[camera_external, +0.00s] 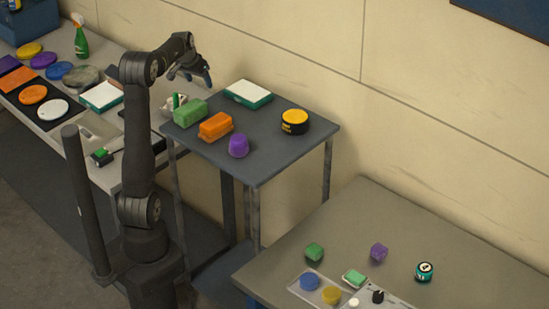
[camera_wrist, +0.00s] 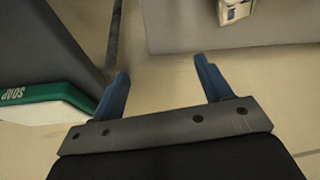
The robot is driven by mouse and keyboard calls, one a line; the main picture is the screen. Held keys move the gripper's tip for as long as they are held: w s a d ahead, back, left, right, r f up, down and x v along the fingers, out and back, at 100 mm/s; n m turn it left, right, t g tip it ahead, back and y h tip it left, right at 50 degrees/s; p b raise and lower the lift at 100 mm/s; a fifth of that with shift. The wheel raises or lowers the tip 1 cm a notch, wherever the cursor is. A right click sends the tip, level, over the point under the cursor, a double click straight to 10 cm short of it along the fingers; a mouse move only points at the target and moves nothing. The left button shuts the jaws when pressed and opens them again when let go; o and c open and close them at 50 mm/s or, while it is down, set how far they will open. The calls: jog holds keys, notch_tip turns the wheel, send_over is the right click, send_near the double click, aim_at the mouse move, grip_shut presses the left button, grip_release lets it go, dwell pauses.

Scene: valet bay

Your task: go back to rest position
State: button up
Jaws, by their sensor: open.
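My gripper (camera_external: 205,76) is raised above the back left part of the dark cart (camera_external: 262,167) in the external view. Its two blue fingers stand apart in the wrist view (camera_wrist: 163,85), with nothing between them. Below and near it in the external view are a white and green box (camera_external: 248,93), a green block (camera_external: 190,113) and an orange block (camera_external: 215,126).
A yellow-topped black tin (camera_external: 295,121) and a purple piece (camera_external: 238,146) stand on the cart. The left bench (camera_external: 90,145) holds pads and a green spray bottle (camera_external: 80,38). The right table (camera_external: 360,215) has small blocks and a clear tray (camera_external: 297,287). The wall is close behind.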

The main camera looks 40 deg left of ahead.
jog(key=w+d+r, duration=0.2)
jog(key=d, duration=0.1)
jog(key=w+d+r, duration=0.2)
jog(key=w+d, duration=0.1)
jog(key=w+d+r, duration=0.2)
jog(key=d+r, duration=0.1)
jog(key=shift+w, duration=0.35)
jog(key=w+d+r, duration=0.3)
jog(key=d+r, duration=0.7)
jog(key=d, duration=0.4)
jog(key=w+d+r, duration=0.3)
jog(key=d+r, duration=0.7)
jog(key=d, duration=0.4)
jog(key=shift+w+d+m, duration=0.2)
jog(key=shift+d+m, duration=0.1)
jog(key=shift+m, duration=0.1)
jog(key=shift+o, duration=0.4)
